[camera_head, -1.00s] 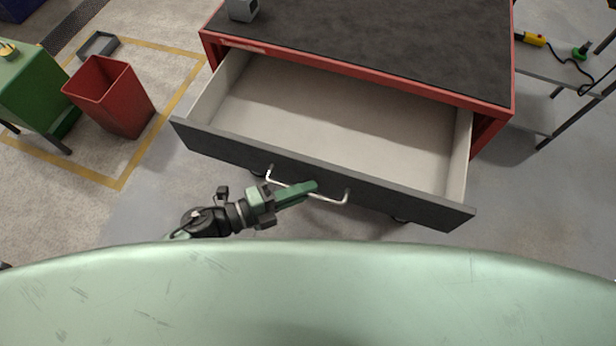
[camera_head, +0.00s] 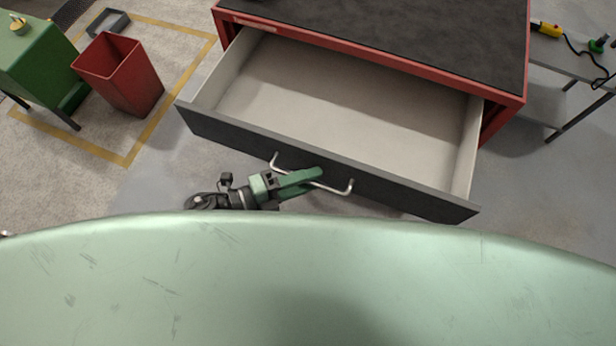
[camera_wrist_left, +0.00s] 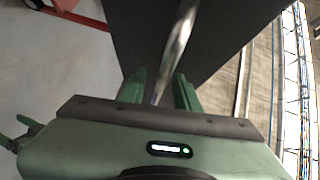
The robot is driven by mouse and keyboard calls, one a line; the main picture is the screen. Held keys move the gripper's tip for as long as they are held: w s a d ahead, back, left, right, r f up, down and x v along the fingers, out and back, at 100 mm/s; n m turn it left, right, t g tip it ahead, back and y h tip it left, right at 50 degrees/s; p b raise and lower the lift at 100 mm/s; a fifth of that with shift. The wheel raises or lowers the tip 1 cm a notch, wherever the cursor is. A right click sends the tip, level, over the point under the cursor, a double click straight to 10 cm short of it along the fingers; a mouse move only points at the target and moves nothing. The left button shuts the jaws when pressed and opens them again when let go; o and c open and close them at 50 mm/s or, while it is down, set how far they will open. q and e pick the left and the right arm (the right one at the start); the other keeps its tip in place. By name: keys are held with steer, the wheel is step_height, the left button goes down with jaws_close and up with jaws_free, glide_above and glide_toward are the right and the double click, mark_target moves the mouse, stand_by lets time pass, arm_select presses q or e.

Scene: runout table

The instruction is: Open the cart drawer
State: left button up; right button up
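The cart drawer (camera_head: 330,165) is pulled well out of the red cart (camera_head: 390,40) and its pale inside is empty. Its dark front carries a bent metal handle (camera_head: 335,188), which also crosses the left wrist view (camera_wrist_left: 178,45). My left gripper (camera_head: 318,174) is at the handle, with its green fingers a little apart. In the left wrist view the handle bar passes between the two fingers (camera_wrist_left: 160,92), with a narrow gap visible around it. A small green and black part at the left of that view looks like my right gripper (camera_wrist_left: 25,132); its state is unclear.
A red bin (camera_head: 120,75) and a green cabinet (camera_head: 45,60) stand on the left by yellow floor lines. A bench (camera_head: 570,65) with a yellow tool (camera_head: 547,29) stands to the right. The floor in front of the drawer looks clear.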

arm_select(q)
steer(key=b+v, duration=0.1)
steer(key=v, duration=0.6)
steer(key=shift+s+a, duration=0.2)
steer(key=shift+a, duration=0.15)
steer(key=shift+a+r, duration=0.1)
